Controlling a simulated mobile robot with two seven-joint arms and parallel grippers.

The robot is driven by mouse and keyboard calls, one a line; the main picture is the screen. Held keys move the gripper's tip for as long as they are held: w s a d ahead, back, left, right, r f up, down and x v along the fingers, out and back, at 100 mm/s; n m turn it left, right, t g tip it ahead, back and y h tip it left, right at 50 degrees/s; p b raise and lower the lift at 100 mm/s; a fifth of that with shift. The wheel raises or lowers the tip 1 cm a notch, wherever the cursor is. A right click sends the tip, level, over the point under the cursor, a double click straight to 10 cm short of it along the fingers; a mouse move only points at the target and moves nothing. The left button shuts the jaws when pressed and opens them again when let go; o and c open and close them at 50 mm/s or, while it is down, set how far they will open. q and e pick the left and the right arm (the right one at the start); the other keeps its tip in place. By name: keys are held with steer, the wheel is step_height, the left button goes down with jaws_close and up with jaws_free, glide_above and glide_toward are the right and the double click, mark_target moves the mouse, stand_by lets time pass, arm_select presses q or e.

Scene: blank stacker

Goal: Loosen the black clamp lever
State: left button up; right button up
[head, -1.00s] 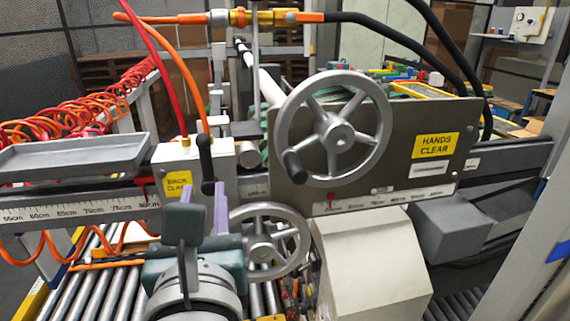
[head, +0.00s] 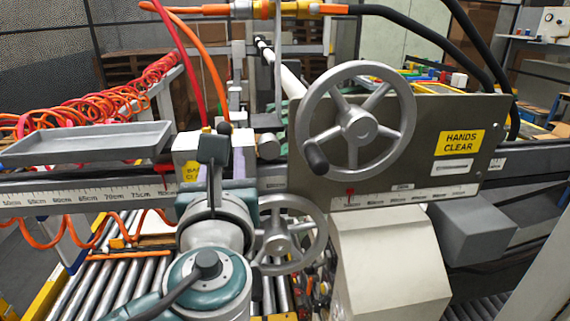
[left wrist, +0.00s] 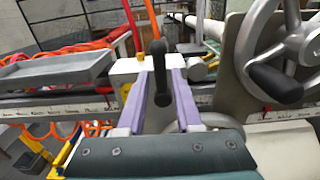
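The black clamp lever (left wrist: 159,72) stands upright on a white block (left wrist: 125,66) in the left wrist view. In the head view only its dark top (head: 224,128) shows; my left arm hides the rest. My left gripper (left wrist: 160,82) has two purple fingers, spread apart, one on each side of the lever. Gaps show between lever and fingers, so it is not gripped. In the head view the left gripper (head: 230,160) is mostly hidden behind its own wrist. My right gripper is not in view.
A large handwheel (head: 359,125) with a black knob is to the right on a grey plate (head: 425,150). A smaller handwheel (head: 278,240) sits below. A grey tray (head: 85,143) is at the left, with coiled orange hoses (head: 100,105) behind it.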

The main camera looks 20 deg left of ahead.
arm_select(q)
steer(key=a+f+n+b, duration=0.1)
steer(key=a+n+b, duration=0.1)
steer(key=n+b, duration=0.1)
steer(key=a+f+n+b, duration=0.1)
steer(key=a+n+b, duration=0.1)
steer(key=n+b, duration=0.2)
steer(key=a+f+n+b, duration=0.1)
steer(key=n+b, duration=0.3)
steer(key=n, duration=0.2)
steer(key=shift+a+f+n, duration=0.35)
steer(key=shift+a+n, duration=0.05)
steer(key=s+d+n+b, duration=0.2)
steer(key=s+d+b, duration=0.1)
steer(key=s, duration=0.4)
steer(key=shift+s+d+f+n, duration=0.4)
steer(key=shift+d+f, duration=0.05)
steer(key=shift+d, duration=0.3)
stand_by(0.4)
